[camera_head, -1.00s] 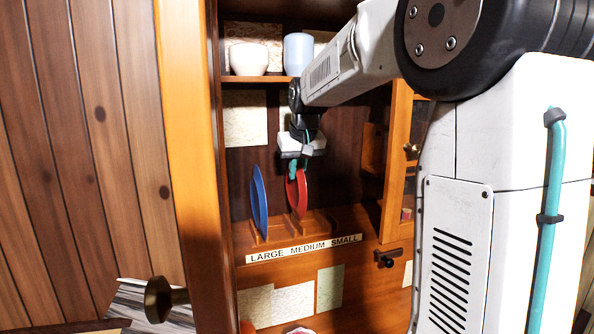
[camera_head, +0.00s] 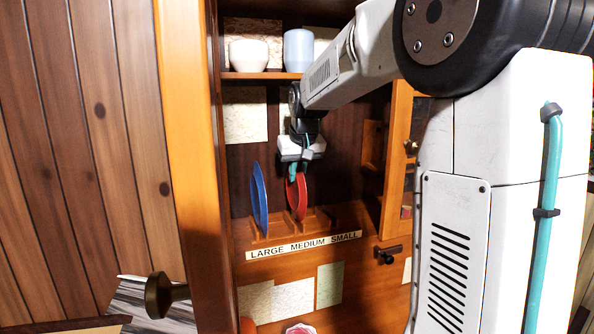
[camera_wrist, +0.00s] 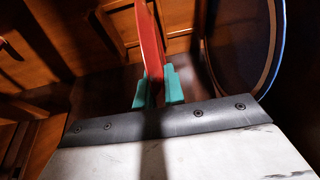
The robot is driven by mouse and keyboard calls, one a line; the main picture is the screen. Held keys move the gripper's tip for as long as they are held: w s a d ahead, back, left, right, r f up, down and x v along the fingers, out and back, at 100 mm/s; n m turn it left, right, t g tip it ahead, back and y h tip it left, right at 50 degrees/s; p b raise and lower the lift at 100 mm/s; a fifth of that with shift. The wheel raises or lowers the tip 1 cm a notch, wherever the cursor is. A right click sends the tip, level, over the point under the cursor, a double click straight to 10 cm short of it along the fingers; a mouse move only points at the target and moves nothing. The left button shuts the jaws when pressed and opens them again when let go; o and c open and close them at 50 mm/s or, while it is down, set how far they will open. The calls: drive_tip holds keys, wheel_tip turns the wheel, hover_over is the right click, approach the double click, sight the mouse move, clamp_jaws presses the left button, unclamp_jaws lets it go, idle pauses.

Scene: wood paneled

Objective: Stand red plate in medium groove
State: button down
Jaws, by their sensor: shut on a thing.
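The red plate (camera_head: 300,196) stands upright, edge-on, above the label word MEDIUM in the head view, with its lower edge at the wooden groove rack (camera_head: 318,217). My gripper (camera_head: 293,172) is shut on its upper rim from above. In the wrist view the red plate (camera_wrist: 150,40) runs between the two teal fingers (camera_wrist: 157,87). The blue plate (camera_head: 259,200) stands upright to the left, above the word LARGE; its rim also shows in the wrist view (camera_wrist: 272,50). Whether the red plate's lower edge rests fully on the groove floor I cannot tell.
A label strip (camera_head: 303,246) reads LARGE, MEDIUM, SMALL along the shelf front. The groove above SMALL looks empty. A white bowl (camera_head: 249,54) and a pale blue cup (camera_head: 299,50) stand on the shelf above. Cabinet walls and an open door (camera_head: 397,160) flank the space.

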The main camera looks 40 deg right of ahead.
drive_tip(key=shift+f, duration=1.45)
drive_tip(key=c, duration=1.4)
unclamp_jaws()
drive_tip(key=v, duration=0.7)
drive_tip(key=shift+s+r, duration=0.15)
drive_tip(key=shift+r, duration=0.2)
drive_tip(key=shift+a, duration=0.1)
